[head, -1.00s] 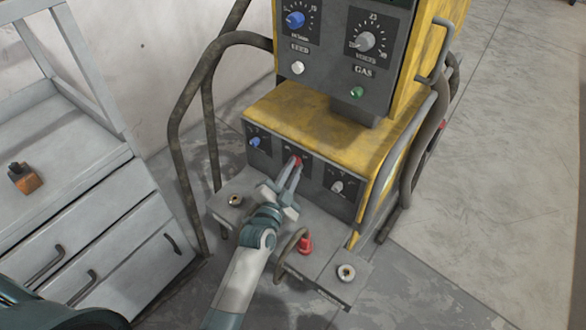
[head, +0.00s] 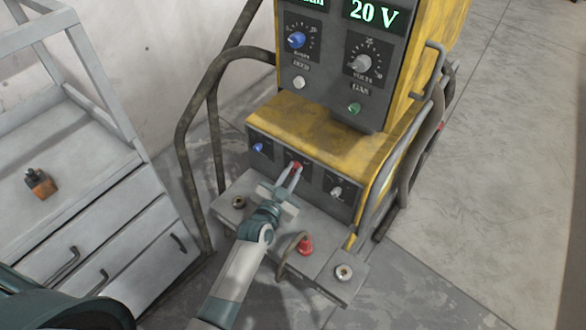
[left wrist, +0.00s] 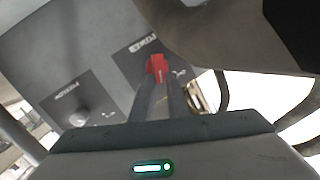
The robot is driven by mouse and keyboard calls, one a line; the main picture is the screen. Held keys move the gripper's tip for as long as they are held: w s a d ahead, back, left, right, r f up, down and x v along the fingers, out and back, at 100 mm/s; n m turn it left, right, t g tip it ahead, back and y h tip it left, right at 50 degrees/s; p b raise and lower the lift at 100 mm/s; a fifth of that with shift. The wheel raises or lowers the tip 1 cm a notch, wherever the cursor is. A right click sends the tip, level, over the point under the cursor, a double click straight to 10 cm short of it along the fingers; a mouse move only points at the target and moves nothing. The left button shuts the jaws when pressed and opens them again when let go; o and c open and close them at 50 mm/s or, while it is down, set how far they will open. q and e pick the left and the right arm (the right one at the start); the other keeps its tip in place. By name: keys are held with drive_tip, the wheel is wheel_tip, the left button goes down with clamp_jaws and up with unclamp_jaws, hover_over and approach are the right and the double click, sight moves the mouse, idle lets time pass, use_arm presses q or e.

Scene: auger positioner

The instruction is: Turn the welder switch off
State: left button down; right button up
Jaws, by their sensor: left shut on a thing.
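The yellow welder (head: 320,120) stands in the middle of the head view, with a lit green display reading 20 V at the top. The red switch knob (head: 296,166) is at the middle of its lower dark panel. It also shows in the left wrist view as a red knob (left wrist: 157,68). My left gripper (head: 289,180) is shut on the red switch knob, its fingertips at its sides and hiding part of it. The exact angle of the knob is hard to tell. My right gripper is not in view.
A blue knob (head: 258,147) and a grey knob (head: 336,191) flank the switch. A shelf below holds a red plug with a cable (head: 305,246) and a socket (head: 343,271). A curved tube handle (head: 188,140) rises at left, beside a grey drawer cabinet (head: 100,215).

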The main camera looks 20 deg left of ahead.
use_arm(q)
drive_tip(key=shift+a+r+n+p, duration=0.1)
drive_tip(key=shift+r+n+p, duration=0.1)
drive_tip(key=shift+n+p, duration=0.35)
drive_tip(key=shift+w+a+f+n+g+h+p, duration=0.15)
drive_tip(key=shift+a+n+g+h+p, duration=0.35)
drive_tip(key=shift+n, duration=1.1)
drive_tip(key=shift+w+a+n+g+h+p, duration=0.2)
drive_tip(key=shift+n+g+h, duration=0.4)
drive_tip(key=shift+n, duration=1.05)
drive_tip(key=shift+w+a+f+n+g+h+p, duration=0.1)
drive_tip(key=shift+a+n+g+h+p, duration=0.45)
drive_tip(key=shift+n, duration=1.05)
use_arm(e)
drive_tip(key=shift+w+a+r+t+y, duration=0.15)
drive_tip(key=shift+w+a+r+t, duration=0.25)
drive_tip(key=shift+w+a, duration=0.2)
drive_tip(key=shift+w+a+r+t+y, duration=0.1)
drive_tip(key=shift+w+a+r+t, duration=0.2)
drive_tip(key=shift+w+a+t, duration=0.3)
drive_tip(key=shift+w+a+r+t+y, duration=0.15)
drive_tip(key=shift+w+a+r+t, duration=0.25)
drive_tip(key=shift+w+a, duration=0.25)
use_arm(q)
drive_tip(key=shift+d+t, duration=0.1)
drive_tip(key=shift+t, duration=0.15)
drive_tip(key=c, duration=1.7)
unclamp_jaws()
